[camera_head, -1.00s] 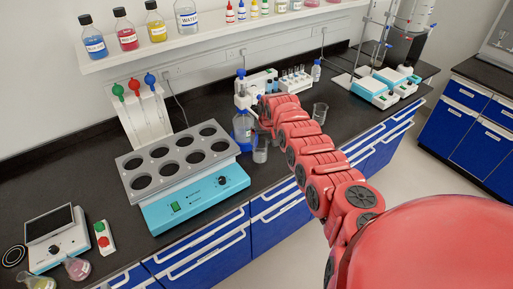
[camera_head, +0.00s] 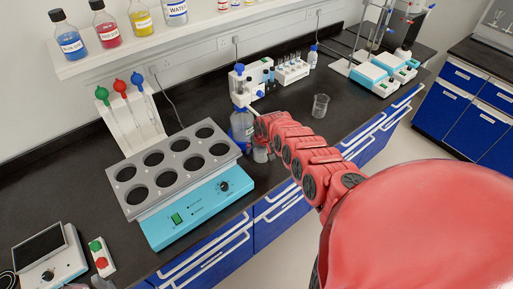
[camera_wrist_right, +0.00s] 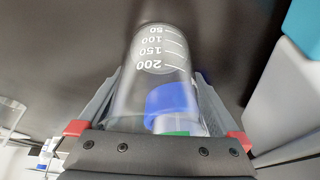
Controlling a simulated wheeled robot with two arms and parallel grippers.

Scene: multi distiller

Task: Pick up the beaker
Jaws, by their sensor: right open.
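A clear glass beaker (camera_head: 261,154) stands on the black bench beside the blue-capped reagent bottle, right of the grey-topped bath. In the right wrist view the beaker (camera_wrist_right: 160,60), with white volume marks, fills the space between my right gripper's fingers (camera_wrist_right: 158,88). The gripper is open around it; whether a finger touches the glass I cannot tell. Something blue and green shows through the glass. In the head view my red right arm (camera_head: 300,150) reaches to the beaker and partly hides it; the fingers are hard to make out. My left gripper is not in view.
The bottle with its dispenser (camera_head: 241,122) stands close behind the beaker. The grey and turquoise bath (camera_head: 185,180) is to the left. A second beaker (camera_head: 320,105) stands to the right, and a tube rack (camera_head: 291,70) behind. A shelf (camera_head: 170,45) of bottles hangs above.

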